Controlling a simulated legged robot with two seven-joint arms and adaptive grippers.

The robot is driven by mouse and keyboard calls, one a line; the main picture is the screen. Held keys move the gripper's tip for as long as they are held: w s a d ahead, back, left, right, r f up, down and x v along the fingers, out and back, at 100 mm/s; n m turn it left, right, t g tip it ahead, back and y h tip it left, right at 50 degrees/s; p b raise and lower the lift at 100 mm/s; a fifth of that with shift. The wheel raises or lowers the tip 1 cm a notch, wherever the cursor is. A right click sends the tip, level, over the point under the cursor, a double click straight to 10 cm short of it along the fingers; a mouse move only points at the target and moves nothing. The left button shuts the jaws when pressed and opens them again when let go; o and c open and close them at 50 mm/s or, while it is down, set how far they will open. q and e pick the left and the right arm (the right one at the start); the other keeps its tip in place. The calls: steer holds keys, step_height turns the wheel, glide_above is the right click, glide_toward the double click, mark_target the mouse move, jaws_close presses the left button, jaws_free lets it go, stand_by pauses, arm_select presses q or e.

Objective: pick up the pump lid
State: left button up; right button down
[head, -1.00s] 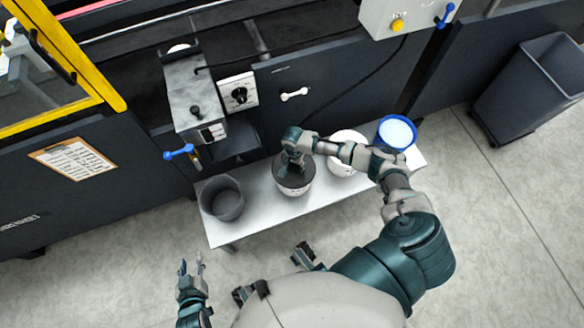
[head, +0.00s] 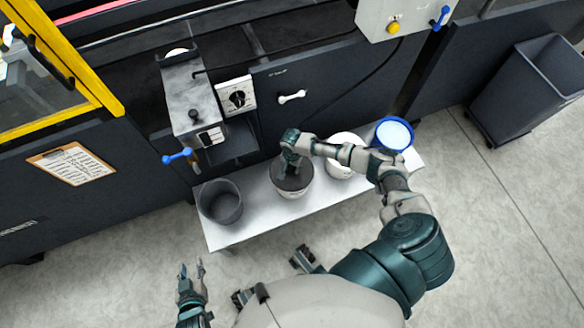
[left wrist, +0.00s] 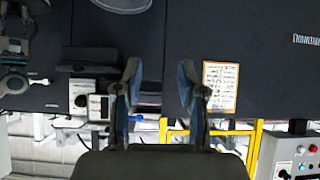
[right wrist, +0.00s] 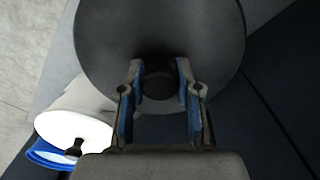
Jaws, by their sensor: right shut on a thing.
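The pump lid is a dark grey round disc (head: 292,183) with a knob. In the head view it is over a white bucket (head: 291,194) on the bench; I cannot tell whether it touches the rim. My right gripper (head: 290,166) comes down over the lid. In the right wrist view the lid (right wrist: 160,35) fills the top, and the fingers (right wrist: 159,85) are shut around its dark knob (right wrist: 160,86). My left gripper (head: 191,268) is open and empty, low in front of the bench; its spread fingers (left wrist: 160,85) show in the left wrist view.
The white bench (head: 254,197) also holds an empty dark grey bucket (head: 220,202), a white container (head: 341,166) partly behind my right arm, and a blue-rimmed tub (head: 394,134). The machine's dark panels stand directly behind. A grey bin (head: 520,88) is at the right.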

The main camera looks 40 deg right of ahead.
arm_select(q)
steer(key=s+a+f+g+y+p, duration=0.1)
steer(key=s+a+g+p, duration=0.1)
steer(key=s+g, duration=0.3)
steer(key=s+a+f+g+y+p, duration=0.1)
steer(key=s+a+f+g+p, duration=0.1)
steer(key=s, duration=0.5)
arm_select(e)
step_height(320, 180, up, 10)
steer(key=shift+f, duration=0.25)
steer(key=shift+r, duration=0.3)
steer(key=shift+r+p, duration=0.3)
steer(key=shift+p, duration=0.1)
arm_select(q)
step_height(320, 180, up, 6)
steer(key=p, duration=0.4)
arm_select(e)
step_height(320, 180, up, 3)
steer(key=shift+r, duration=0.15)
arm_select(q)
steer(key=shift+w+a, duration=0.1)
